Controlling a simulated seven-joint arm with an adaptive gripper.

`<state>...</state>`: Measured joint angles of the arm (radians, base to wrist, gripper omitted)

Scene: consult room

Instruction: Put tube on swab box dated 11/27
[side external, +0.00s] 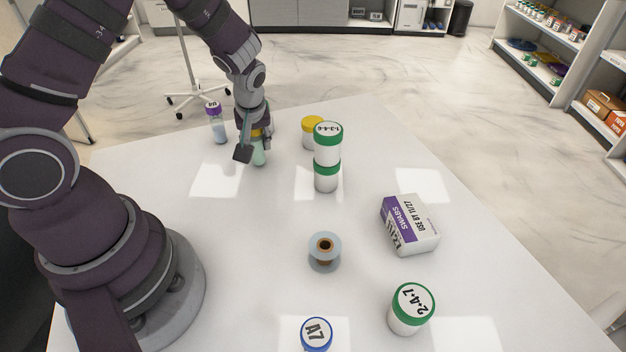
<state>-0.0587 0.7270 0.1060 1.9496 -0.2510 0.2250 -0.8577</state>
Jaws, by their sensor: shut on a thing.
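My gripper (254,152) is low over the far left part of the table, pointing down. It is shut on a tube (260,153) with a pale green body; an orange-yellow band, perhaps its cap, shows between the fingers. The fingers hide part of the tube, and I cannot tell whether its bottom touches the table. The swab box (410,225), white and purple, lies at the right of the table, marked "SWABS" and "USE BY 11/27". Its visible top is bare. Another tube (217,125), with a purple cap and pale blue contents, stands left of my gripper.
Two stacked green-lidded jars (327,158) stand between my gripper and the box, with a yellow-lidded jar (312,131) behind. A green-lidded jar (408,311) and a blue-lidded container (317,335) are at the front. The table's left middle is clear.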

